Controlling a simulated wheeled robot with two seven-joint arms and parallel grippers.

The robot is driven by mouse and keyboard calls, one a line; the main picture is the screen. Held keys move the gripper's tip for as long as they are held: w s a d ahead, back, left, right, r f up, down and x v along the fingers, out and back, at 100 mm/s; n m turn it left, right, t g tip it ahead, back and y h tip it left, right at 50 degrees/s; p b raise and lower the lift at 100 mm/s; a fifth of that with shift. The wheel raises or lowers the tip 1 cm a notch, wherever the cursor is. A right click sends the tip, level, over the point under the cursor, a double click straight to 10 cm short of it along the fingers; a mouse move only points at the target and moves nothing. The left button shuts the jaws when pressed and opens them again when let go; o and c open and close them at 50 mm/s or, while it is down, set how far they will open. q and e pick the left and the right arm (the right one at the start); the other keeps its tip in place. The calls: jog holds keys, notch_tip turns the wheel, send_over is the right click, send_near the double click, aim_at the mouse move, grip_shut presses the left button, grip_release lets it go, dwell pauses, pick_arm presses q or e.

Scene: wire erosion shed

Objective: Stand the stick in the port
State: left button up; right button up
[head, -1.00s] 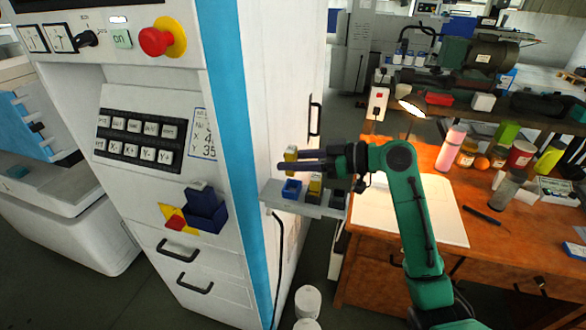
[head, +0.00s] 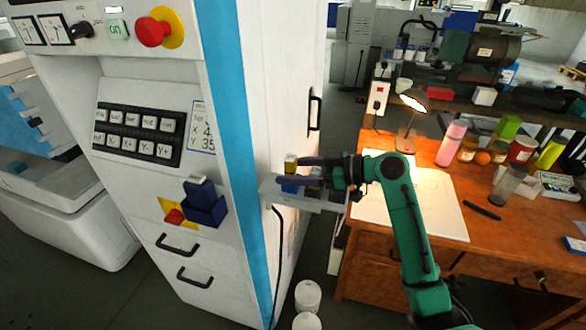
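The stick (head: 291,163), with a yellow top, is between the fingertips of my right gripper (head: 289,171). The gripper looks shut on it and holds it upright. The near finger hides its lower part. Directly below is a blue block (head: 290,187) on a small grey shelf (head: 308,203) fixed to the side of the machine. Whether the stick's lower end is in that block or just above it is hidden. Other small holders on the shelf are mostly hidden behind my fingers. My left gripper is not in view.
The white machine (head: 285,90) with its blue edge stands close to the left of the gripper, with a black handle (head: 314,112) above the shelf. A wooden desk (head: 480,240) with a lamp (head: 413,101), bottles and jars is to the right. White tubs (head: 308,297) stand on the floor below.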

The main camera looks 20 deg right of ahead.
aim_at(296, 168)
jog(key=shift+r, duration=0.15)
jog(key=shift+s+d+r+p, duration=0.1)
jog(key=shift+r+p, duration=0.65)
jog(key=shift+r, duration=0.1)
jog(key=s+d+b, duration=0.1)
jog(key=d, duration=0.1)
jog(key=s+d+b, duration=0.1)
jog(key=d+b, duration=0.1)
jog(key=shift+s, duration=0.2)
jog(key=b+v, duration=0.1)
jog(key=v, duration=0.2)
jog(key=b+v, duration=0.1)
jog(key=v, duration=0.3)
jog(key=shift+r, duration=0.3)
jog(key=shift+s, duration=0.1)
